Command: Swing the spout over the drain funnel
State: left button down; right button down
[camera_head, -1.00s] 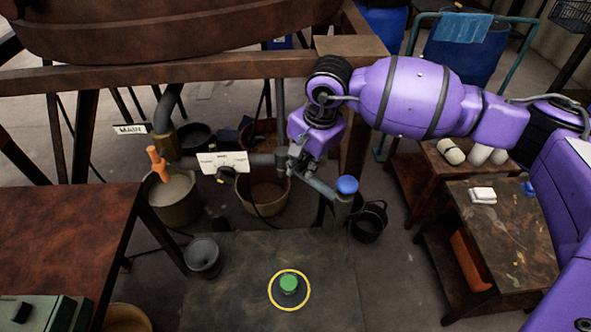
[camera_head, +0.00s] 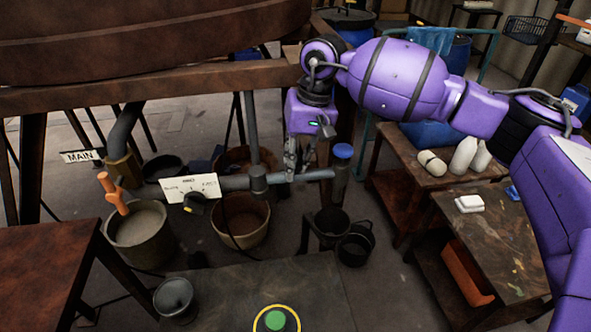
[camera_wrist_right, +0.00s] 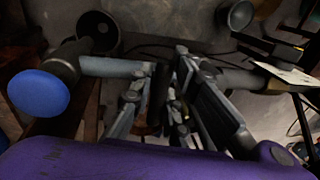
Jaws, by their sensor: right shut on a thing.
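The spout (camera_head: 312,176) is a grey pipe running right from a swivel joint (camera_head: 258,180) to a downturned end with a blue cap (camera_head: 343,151). My right gripper (camera_head: 291,171) is shut on the spout between the joint and the capped end. In the wrist view its fingers (camera_wrist_right: 160,92) close across the pipe (camera_wrist_right: 112,67), and the blue cap (camera_wrist_right: 38,93) is at left. A dark funnel-like vessel (camera_head: 332,222), likely the drain funnel, stands under the spout's end in the head view. I cannot tell whether they line up exactly. My left gripper is out of view.
A black bucket (camera_head: 356,246) stands beside the funnel. A labelled valve plate (camera_head: 190,188) with a black knob and an orange handle (camera_head: 119,195) sit left on the pipework. A table with a green button (camera_head: 275,320) is in front. A side table (camera_head: 490,240) stands right.

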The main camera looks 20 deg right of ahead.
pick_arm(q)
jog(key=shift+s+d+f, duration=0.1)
pick_arm(e)
jog(key=shift+w+r+n, duration=0.3)
jog(key=shift+w, duration=0.05)
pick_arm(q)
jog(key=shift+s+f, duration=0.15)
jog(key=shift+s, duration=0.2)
pick_arm(e)
jog(key=c, duration=1.7)
grip_release()
jog(key=shift+f, duration=0.2)
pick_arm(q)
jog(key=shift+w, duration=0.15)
pick_arm(e)
jog(key=shift+d+r, duration=0.1)
jog(key=r, duration=0.4)
jog(key=d+r, duration=0.1)
jog(key=r, duration=0.2)
jog(key=d+r, duration=0.1)
jog(key=r, duration=0.3)
jog(key=shift+s+d+r, duration=0.15)
jog(key=shift+s+r, duration=0.05)
jog(key=shift+r, duration=0.1)
